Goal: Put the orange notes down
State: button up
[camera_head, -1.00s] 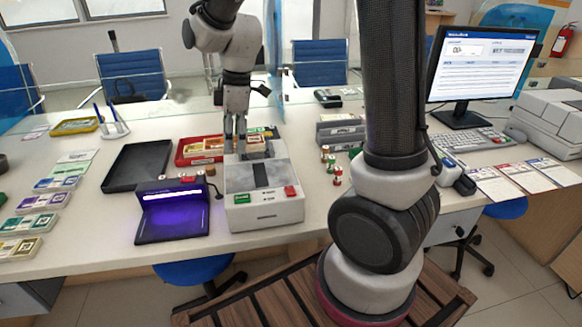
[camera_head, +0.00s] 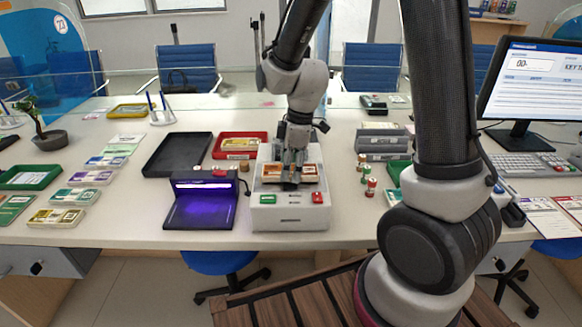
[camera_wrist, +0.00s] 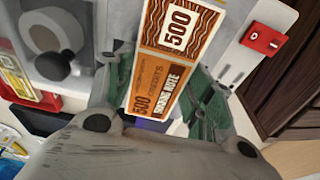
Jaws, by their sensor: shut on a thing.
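The orange notes (camera_head: 308,172), printed 500, are pinched in my gripper (camera_head: 290,183) above the white counting machine (camera_head: 290,213). In the wrist view the notes (camera_wrist: 166,58) show their printed face, standing out between the fingers. My gripper is shut on them, and its fingers cover the middle of the stack in the head view. I cannot tell whether the notes touch the machine top.
A red tray (camera_head: 239,146) and a black tray (camera_head: 178,155) lie left of the machine, behind a purple-lit scanner (camera_head: 201,207). Small coloured rolls (camera_head: 371,187) stand to the right. Banded note stacks (camera_head: 56,218) lie at far left.

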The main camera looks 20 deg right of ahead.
jog(key=shift+f, duration=0.2)
jog(key=o, duration=1.1)
jog(key=shift+o, duration=0.2)
notch_tip(320, 180, up, 11)
jog(key=d, duration=0.2)
jog(key=s+d+r+m+t, duration=0.1)
jog(key=s+d+r+m, duration=0.2)
jog(key=s, duration=0.3)
jog(key=s+d+r+m+t+h, duration=0.1)
jog(key=s+d+r+m, duration=0.2)
jog(key=s+d+m, duration=0.2)
jog(key=s+d+r+m+t, duration=0.1)
jog(key=s+d+r+m, duration=0.2)
jog(key=s+d+m, duration=0.2)
jog(key=s+m, duration=0.1)
jog(key=s, duration=0.2)
jog(key=shift+r+t+h, duration=0.3)
jog(key=shift+r+h, duration=0.1)
